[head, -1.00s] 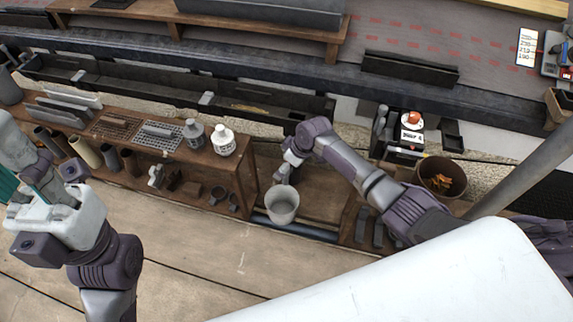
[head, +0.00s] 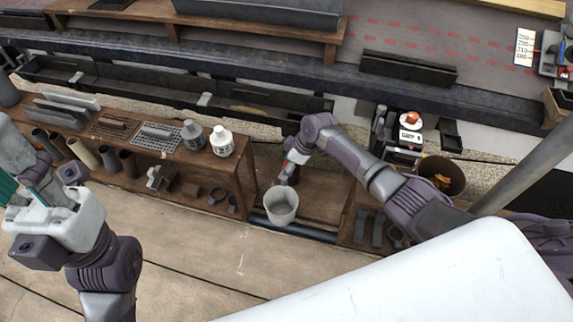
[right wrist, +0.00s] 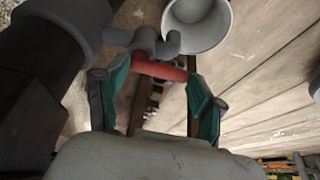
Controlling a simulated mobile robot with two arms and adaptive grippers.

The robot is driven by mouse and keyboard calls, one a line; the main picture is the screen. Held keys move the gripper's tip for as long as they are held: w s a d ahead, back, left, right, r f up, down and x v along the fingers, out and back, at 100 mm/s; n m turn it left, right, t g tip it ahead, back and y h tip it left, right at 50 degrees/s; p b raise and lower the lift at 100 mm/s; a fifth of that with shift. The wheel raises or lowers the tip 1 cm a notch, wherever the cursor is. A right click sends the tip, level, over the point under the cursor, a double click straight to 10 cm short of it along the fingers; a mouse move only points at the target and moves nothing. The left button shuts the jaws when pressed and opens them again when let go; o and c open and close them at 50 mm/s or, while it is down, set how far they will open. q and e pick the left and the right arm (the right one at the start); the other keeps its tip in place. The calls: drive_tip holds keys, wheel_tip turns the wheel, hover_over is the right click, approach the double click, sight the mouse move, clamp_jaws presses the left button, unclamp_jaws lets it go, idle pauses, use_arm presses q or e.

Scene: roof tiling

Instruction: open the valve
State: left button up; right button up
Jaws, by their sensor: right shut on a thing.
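The valve's red lever (right wrist: 160,70) lies between my right gripper's green-lined fingers (right wrist: 155,98) in the right wrist view, and the gripper is shut on it. The grey valve body (right wrist: 150,42) sits just above the lever, joined to a thick dark pipe. In the head view my right gripper (head: 289,170) reaches down just above a white bucket (head: 281,207), and the valve is mostly hidden there. The bucket also shows beside the valve in the right wrist view (right wrist: 198,25). My left gripper (head: 45,205) is at the far left, away from the valve; its fingertips are unclear.
A brown bucket (head: 440,178) stands to the right. The plank floor in front is clear.

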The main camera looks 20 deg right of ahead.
drive_tip(key=o, duration=1.1)
drive_tip(key=shift+o, duration=0.2)
